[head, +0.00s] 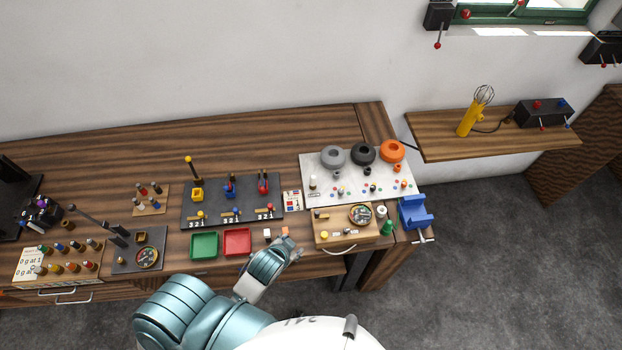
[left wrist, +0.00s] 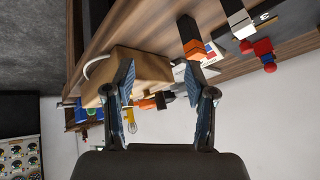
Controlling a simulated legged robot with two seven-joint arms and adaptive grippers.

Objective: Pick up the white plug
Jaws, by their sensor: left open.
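A small white plug (head: 267,234) stands near the table's front edge, right of the red tray in the head view. In the left wrist view I see what looks like the same plug (left wrist: 243,30), white at one end with a black body. An orange plug (head: 285,231) is just to its right, and shows in the wrist view (left wrist: 192,48) too. My left gripper (left wrist: 158,78) is open and empty, with the white plug outside its fingers, off to the right in the wrist view. In the head view its fingertips are largely hidden by my arm. My right gripper is not in view.
A wooden box (head: 331,237) with a dial stands right of the plugs; it shows beyond the fingers in the wrist view (left wrist: 155,66). Green (head: 204,257) and red trays (head: 237,252) lie to the left. A dark lever board (head: 215,200) is behind them.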

